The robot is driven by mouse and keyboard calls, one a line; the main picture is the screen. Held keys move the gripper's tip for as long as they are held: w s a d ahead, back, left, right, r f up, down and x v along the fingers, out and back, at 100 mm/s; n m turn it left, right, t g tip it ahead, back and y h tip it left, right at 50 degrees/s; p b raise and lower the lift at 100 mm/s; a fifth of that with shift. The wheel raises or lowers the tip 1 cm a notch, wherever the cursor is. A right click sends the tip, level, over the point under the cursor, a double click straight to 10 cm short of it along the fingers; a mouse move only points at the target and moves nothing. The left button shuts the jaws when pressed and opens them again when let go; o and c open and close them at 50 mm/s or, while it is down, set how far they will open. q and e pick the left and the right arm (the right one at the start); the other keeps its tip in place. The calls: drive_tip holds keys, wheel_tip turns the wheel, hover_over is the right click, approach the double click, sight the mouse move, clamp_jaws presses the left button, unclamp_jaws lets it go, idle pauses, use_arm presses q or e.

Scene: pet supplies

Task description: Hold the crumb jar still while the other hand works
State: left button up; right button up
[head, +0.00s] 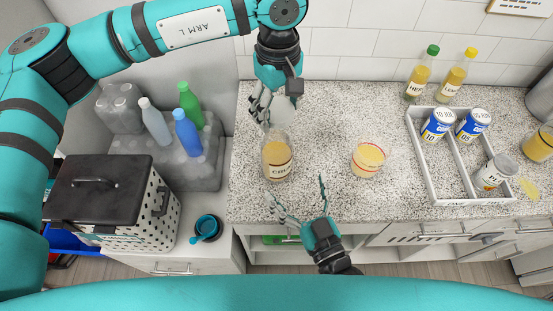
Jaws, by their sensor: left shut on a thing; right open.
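The crumb jar (277,160) is a clear jar with orange-yellow contents and a partly readable label. It stands on the speckled counter, left of the middle. My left gripper (267,116) comes down from above and is shut on the jar at its upper part; the exact finger contact is hard to see. My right gripper (298,194) is in front of the jar near the counter's front edge. Its fingers are spread wide, and it is empty and apart from the jar.
A glass with yellow contents (368,158) stands right of the jar. A white divided tray (436,172) holds blue-and-white cans and a white-labelled jar. Two yellow bottles (418,78) stand behind it. A perforated bin (128,212) and coloured bottles (187,132) are at left. Counter between glass and tray is clear.

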sight(271, 139)
drive_tip(key=shift+w, duration=0.1)
drive_tip(key=x, duration=1.2)
drive_tip(key=c, duration=1.7)
use_arm(q)
drive_tip(key=shift+f, duration=2.5)
use_arm(e)
drive_tip(key=shift+c, duration=0.2)
